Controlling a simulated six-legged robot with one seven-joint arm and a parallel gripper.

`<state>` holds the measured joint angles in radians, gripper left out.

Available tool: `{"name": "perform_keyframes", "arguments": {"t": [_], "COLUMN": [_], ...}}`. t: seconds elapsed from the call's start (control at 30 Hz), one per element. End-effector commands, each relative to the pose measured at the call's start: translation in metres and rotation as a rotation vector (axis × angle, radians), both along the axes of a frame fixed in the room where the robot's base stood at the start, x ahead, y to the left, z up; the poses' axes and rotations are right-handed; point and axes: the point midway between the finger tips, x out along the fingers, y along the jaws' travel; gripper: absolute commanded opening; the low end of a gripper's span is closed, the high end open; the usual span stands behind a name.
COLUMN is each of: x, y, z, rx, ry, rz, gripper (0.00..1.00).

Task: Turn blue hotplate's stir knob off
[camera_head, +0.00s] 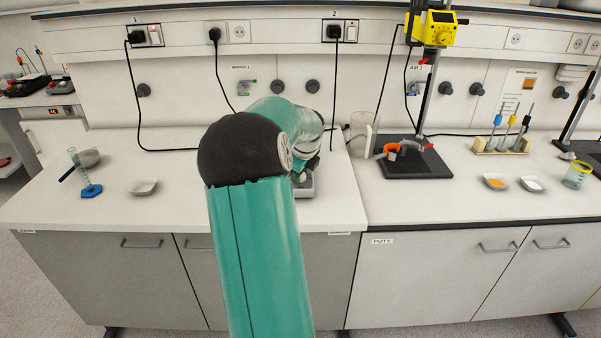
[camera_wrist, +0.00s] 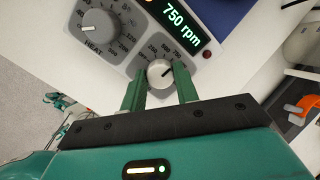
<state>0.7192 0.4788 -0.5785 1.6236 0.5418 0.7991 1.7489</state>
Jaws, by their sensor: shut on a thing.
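The hotplate's grey front panel (camera_wrist: 122,60) fills the upper wrist view, with a corner of its blue top (camera_wrist: 218,12) at the upper right. The stir knob (camera_wrist: 159,73) is light grey with a dark pointer line, and sits between the tips of my gripper (camera_wrist: 159,80). My gripper's green fingers are shut on the knob's sides. The display (camera_wrist: 182,22) reads 750 rpm in green. The heat knob (camera_wrist: 97,28) is beside it, to the left. In the head view my arm hides most of the hotplate; only a grey edge (camera_head: 306,188) shows.
A glass beaker (camera_head: 361,135) stands right of my arm, near a black stand base (camera_head: 415,163). An orange clamp (camera_wrist: 303,109) shows at the right of the wrist view. A white dish (camera_head: 145,187) and a blue-based cylinder (camera_head: 90,190) stand left, with clear bench between.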

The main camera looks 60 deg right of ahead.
Motion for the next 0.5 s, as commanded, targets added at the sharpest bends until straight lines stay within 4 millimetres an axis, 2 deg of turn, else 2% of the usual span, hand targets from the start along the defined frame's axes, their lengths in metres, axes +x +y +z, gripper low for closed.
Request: {"name": "perform_keyframes", "arguments": {"t": [0.5], "x": [0.0001], "y": [-0.0006], "z": [0.0012], "rx": [-0.070], "ry": [0.134], "rz": [0.467], "gripper": [0.08]}}
